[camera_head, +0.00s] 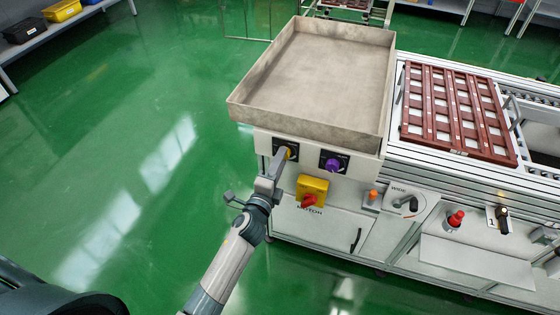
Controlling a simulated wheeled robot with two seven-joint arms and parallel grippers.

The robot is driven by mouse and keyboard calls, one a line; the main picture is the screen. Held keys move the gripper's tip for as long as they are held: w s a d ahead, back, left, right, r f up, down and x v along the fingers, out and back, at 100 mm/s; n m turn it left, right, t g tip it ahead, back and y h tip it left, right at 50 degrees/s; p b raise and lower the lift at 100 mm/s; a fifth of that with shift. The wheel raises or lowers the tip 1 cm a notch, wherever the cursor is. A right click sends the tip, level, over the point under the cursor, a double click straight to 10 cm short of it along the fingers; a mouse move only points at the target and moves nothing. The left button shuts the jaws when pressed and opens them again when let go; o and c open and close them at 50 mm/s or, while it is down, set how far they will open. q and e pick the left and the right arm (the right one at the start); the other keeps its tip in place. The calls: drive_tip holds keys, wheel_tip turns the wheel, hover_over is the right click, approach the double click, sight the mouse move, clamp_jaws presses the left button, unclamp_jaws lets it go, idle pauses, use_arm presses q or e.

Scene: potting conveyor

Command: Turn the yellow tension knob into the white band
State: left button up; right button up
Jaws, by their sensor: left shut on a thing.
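The yellow tension knob (289,152) sits on a dark dial plate (294,145) on the front panel under the grey tray. Only a small part of the knob shows, because my left gripper (279,160) covers most of it. My left gripper is shut on the yellow knob, and its arm comes up from the bottom of the view. The white band on the dial cannot be made out, so the knob's angle against it cannot be told. My right gripper is not in view.
A purple knob (333,164) is right of the yellow one. A yellow box with a red switch (311,191) sits just below. The grey tray (250,113) overhangs the panel. A brown slotted pallet (510,146) lies on the conveyor at right. Green floor at left is clear.

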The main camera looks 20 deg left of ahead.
use_arm(q)
drive_tip(key=n+p, duration=0.2)
drive_tip(key=n, duration=0.6)
drive_tip(key=shift+f+n, duration=0.1)
drive_tip(key=shift+n, duration=0.3)
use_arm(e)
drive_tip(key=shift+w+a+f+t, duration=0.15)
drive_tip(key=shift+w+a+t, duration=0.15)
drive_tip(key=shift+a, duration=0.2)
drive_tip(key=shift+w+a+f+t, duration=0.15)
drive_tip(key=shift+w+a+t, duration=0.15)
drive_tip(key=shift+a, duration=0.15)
use_arm(q)
drive_tip(key=o, duration=1.1)
drive_tip(key=shift+c, duration=0.2)
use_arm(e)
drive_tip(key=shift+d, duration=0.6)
